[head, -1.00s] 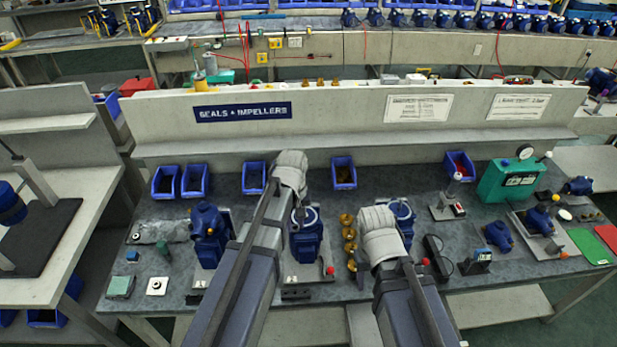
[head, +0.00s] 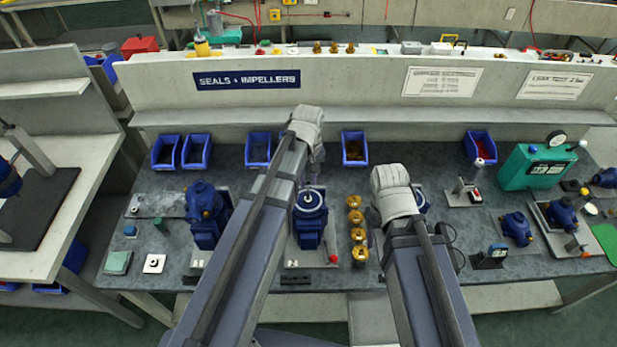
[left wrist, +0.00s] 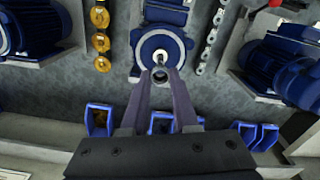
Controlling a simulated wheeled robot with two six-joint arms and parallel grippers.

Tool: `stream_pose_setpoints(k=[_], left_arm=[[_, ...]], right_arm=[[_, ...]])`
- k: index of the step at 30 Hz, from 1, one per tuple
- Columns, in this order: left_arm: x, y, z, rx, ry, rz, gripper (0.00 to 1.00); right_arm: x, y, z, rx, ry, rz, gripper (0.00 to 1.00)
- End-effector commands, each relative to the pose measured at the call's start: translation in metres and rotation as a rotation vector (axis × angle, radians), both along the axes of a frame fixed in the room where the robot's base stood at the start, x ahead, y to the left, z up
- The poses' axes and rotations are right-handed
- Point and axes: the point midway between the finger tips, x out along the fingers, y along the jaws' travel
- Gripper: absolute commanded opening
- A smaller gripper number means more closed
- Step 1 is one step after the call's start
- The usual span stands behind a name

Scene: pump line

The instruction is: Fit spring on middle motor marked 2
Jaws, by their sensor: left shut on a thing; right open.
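The middle motor (head: 308,225) is blue with a pale round top face, and it stands on a plate on the bench. It also shows in the left wrist view (left wrist: 160,45). My left gripper (head: 312,182) is over the far side of this motor. In the left wrist view its fingers (left wrist: 160,77) are shut on a small dark ring-shaped end, the spring (left wrist: 160,74), at the near edge of the round face. I cannot tell whether the spring touches the motor. My right gripper (head: 395,195) is in front of the right motor (head: 422,202); its fingers are hidden.
The left motor (head: 204,215) stands left of my left arm. Several brass impellers (head: 355,217) line up right of the middle motor. Blue bins (head: 354,149) stand along the back. A green tester (head: 537,165) is at the right. A red knob (head: 334,259) is on the middle motor's plate.

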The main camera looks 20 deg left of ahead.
Motion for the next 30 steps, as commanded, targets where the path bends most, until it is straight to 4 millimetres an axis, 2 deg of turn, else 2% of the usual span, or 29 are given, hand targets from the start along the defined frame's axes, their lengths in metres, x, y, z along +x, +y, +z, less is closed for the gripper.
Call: stream_pose_setpoints(k=[18, 30], left_arm=[[0.0, 0.0, -0.055, 0.0, 0.0, 0.0, 0.0], [0.0, 0.0, -0.058, 0.0, 0.0, 0.0, 0.0]], right_arm=[[0.0, 0.0, -0.055, 0.0, 0.0, 0.0, 0.5], [0.0, 0.0, -0.058, 0.0, 0.0, 0.0, 0.5]])
